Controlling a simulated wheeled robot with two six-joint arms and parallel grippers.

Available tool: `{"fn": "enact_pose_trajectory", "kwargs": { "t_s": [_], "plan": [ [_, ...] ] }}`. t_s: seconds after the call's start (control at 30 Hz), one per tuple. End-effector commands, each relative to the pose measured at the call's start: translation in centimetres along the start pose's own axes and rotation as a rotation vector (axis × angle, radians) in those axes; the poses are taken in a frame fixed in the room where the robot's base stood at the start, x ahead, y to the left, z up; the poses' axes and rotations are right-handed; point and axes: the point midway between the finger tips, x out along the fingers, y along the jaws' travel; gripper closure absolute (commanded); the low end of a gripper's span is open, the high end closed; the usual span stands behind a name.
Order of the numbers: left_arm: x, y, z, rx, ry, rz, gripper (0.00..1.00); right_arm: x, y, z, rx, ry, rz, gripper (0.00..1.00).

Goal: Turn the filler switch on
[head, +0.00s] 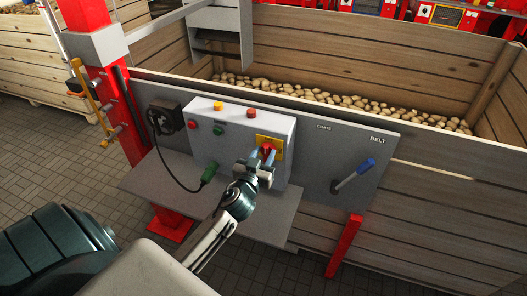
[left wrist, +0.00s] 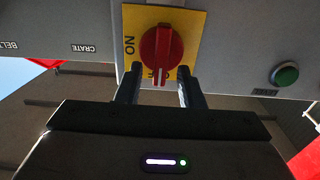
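The filler switch is a red rotary knob (head: 268,147) on a yellow plate (head: 277,142), on the front of a light grey control box (head: 229,142). In the left wrist view the red knob (left wrist: 161,55) has its white mark pointing down the picture, towards a partly hidden label. The word ON stands at the left of the yellow plate (left wrist: 190,22). My left gripper (head: 267,161) is at the knob. Its two fingers (left wrist: 157,80) are apart, one on each side of the knob's lower end. I cannot tell whether they touch it. My right gripper is not in view.
The box carries green and red buttons and orange lamps. A blue-handled lever (head: 354,174) is on the panel at right, under BELT. A wooden crate (head: 350,55) of potatoes stands behind. A grey shelf (head: 180,191) lies below.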

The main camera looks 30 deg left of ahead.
Motion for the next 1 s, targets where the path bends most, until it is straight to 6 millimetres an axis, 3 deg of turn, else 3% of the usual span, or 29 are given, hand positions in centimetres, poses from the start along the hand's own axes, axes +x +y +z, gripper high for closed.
{"fn": "enact_pose_trajectory", "kwargs": {
  "t_s": [0.3, 0.47, 1.0],
  "plan": [
    [0.26, 0.0, 0.07, 0.0, -0.001, 0.0, 0.67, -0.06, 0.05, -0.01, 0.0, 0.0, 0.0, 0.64],
    [0.24, 0.0, 0.07, 0.0, -0.001, 0.0, 0.99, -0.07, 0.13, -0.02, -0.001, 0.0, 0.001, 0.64],
    [0.22, 0.2, 0.1, 0.111, -0.001, 0.0, 1.0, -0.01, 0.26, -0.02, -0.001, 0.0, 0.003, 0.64]
  ]
}}
